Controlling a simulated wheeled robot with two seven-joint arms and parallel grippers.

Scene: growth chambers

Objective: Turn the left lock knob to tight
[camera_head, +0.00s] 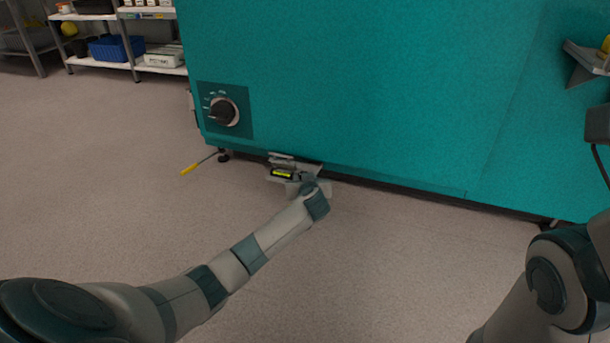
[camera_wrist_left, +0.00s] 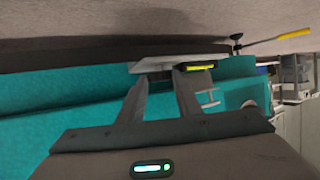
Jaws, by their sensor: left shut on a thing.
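A round dial with a black knob in a pale ring (camera_head: 222,112) sits on a dark panel at the lower left of the teal chamber (camera_head: 380,90). White marks too small to read surround it. I cannot tell whether this is the left lock knob. My left gripper (camera_head: 292,172) is low at the chamber's bottom edge, right of and below the dial, apart from it. In the left wrist view, my left gripper (camera_wrist_left: 163,78) is shut on a grey plate-like piece (camera_wrist_left: 165,62) with a bright yellow-green strip (camera_wrist_left: 200,68). The fingers partly hide this piece.
A yellow-handled rod (camera_head: 189,169) lies low by the chamber's left foot (camera_head: 223,156). Shelves with a blue bin (camera_head: 112,47) stand at the back left. The floor before the chamber is largely clear.

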